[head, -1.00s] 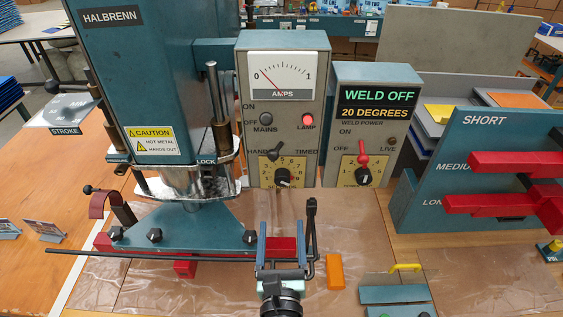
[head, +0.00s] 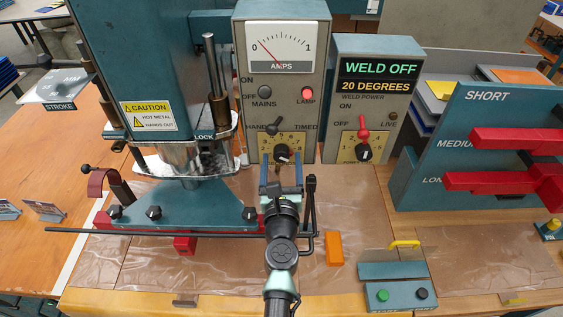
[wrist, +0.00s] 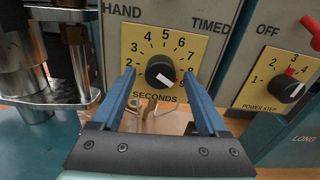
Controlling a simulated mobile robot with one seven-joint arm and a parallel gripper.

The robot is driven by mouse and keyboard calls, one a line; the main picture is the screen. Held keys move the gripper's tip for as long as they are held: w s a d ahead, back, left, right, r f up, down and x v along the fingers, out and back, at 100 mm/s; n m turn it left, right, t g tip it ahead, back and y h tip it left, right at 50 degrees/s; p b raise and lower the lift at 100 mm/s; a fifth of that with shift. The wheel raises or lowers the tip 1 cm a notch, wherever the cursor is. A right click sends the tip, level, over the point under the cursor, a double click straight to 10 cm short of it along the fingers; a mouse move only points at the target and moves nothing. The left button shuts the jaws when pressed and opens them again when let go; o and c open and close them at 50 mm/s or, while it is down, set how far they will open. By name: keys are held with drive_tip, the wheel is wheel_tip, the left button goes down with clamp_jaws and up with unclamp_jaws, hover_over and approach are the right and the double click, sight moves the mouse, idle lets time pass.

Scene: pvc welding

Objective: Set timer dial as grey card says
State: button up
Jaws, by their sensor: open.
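The timer dial (wrist: 160,72) is a black knob on a yellow plate marked SECONDS. Its white mark points to the lower right, near the 9. In the head view the dial (head: 282,153) sits low on the grey AMPS cabinet. My gripper (wrist: 158,76) is open, with one blue finger on each side of the dial in the wrist view. I cannot tell whether the fingers touch the panel. In the head view my gripper (head: 281,168) is just below the dial. I cannot pick out a grey card with readable writing; small stand-up cards (head: 46,211) at the far left are unreadable.
A second dial (head: 364,153) on the WELD OFF cabinet (head: 340,110) is close on the right. The blue press (head: 150,70) stands left, with a long dark rod (head: 150,232) in front. An orange block (head: 334,248) lies on the bench.

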drive_tip(key=shift+w, duration=0.3)
clamp_jaws()
idle(0.3)
